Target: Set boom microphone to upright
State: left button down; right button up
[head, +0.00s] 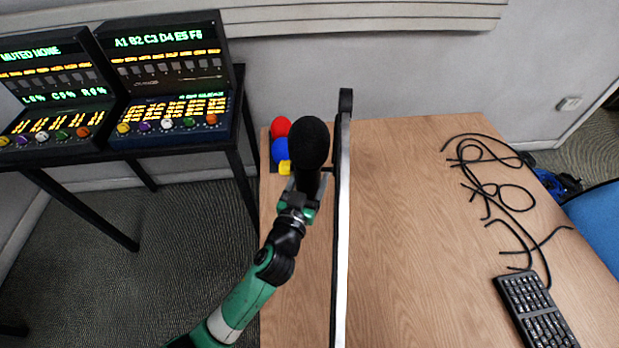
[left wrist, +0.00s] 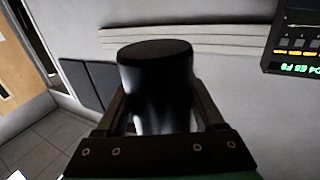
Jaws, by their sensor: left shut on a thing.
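The microphone (head: 309,143) has a dark rounded head and stands out above the table's left side in the head view. My left gripper (head: 305,188) is just below that head and is shut on the microphone's dark body. In the left wrist view, a glossy black cylinder (left wrist: 156,85) sits between the two fingers and looks upright there. A long straight bar (head: 342,230), silver with black edges, runs beside the microphone on its right. Whether the bar joins the microphone cannot be told. The microphone's lower part is hidden by my gripper. My right gripper is in neither view.
Red (head: 280,127), blue (head: 279,151) and yellow (head: 284,168) pieces lie behind the microphone. Black cables (head: 490,190) and a keyboard (head: 536,312) lie on the wooden table (head: 420,240) at right. Two lit consoles (head: 172,100) stand at left. The table's middle is clear.

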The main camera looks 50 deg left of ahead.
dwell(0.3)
pick_arm(q)
grip_release()
jog(key=v, duration=1.1)
jog(key=shift+s+d, duration=0.15)
jog(key=shift+s, duration=0.1)
